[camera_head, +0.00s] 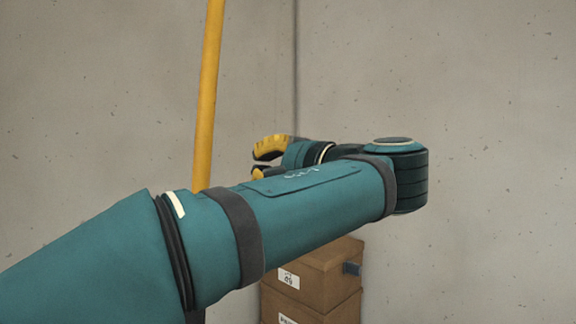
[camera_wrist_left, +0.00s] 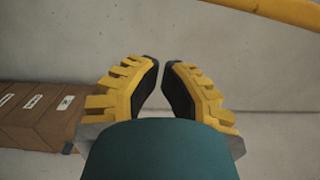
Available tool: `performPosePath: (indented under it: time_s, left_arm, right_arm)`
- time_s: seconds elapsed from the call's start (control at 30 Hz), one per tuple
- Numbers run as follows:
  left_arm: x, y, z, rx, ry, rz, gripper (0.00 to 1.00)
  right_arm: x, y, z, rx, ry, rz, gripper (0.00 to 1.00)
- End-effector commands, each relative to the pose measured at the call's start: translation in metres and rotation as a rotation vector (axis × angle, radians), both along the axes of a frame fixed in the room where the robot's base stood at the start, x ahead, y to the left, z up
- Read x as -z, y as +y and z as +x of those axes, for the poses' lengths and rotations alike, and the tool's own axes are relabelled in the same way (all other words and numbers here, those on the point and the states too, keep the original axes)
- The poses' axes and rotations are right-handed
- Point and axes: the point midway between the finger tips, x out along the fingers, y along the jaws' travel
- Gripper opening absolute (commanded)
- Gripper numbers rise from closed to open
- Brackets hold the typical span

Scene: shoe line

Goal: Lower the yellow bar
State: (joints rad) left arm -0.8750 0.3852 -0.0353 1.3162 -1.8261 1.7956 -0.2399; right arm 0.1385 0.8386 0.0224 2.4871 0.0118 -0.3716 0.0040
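The yellow bar (camera_head: 208,95) stands almost upright, slightly tilted, in the left half of the head view. Its lower part is hidden behind my left arm. In the left wrist view the yellow bar (camera_wrist_left: 285,11) crosses the upper right corner, beyond and to the right of the fingertips. My left gripper (camera_head: 257,161) is to the right of the bar in the head view, partly hidden by my forearm. In the left wrist view its yellow fingers (camera_wrist_left: 160,64) are a little apart at the tips, with nothing between them. My right gripper is not in view.
Stacked brown cardboard boxes (camera_head: 329,264) with white labels stand below my left arm. They also show at the left of the left wrist view (camera_wrist_left: 42,128). A bare grey concrete wall (camera_head: 480,90) with a vertical seam fills the background.

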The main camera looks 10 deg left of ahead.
Motion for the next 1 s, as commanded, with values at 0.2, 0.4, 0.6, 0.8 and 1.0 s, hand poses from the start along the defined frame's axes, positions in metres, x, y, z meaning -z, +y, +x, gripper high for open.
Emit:
performPosePath:
  time_s: [0.2, 0.4, 0.6, 0.8, 1.0]
  left_arm:
    - [-0.001, 0.034, 0.012, 0.001, -0.002, -0.003, 0.0]
    - [-0.003, 0.05, -0.004, 0.001, 0.0, 0.0, 0.0]
    - [-0.004, 0.055, -0.008, 0.002, 0.001, 0.0, 0.0]
    - [-0.004, 0.055, -0.008, 0.001, 0.001, 0.0, 0.0]
    - [-0.004, 0.056, -0.008, 0.001, -0.002, -0.002, 0.0]
  right_arm:
    - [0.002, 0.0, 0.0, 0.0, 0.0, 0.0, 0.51]
    - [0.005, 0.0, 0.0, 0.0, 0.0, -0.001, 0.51]
    - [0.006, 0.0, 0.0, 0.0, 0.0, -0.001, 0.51]
    - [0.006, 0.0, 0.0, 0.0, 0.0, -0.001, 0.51]
    - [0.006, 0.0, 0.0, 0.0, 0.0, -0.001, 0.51]
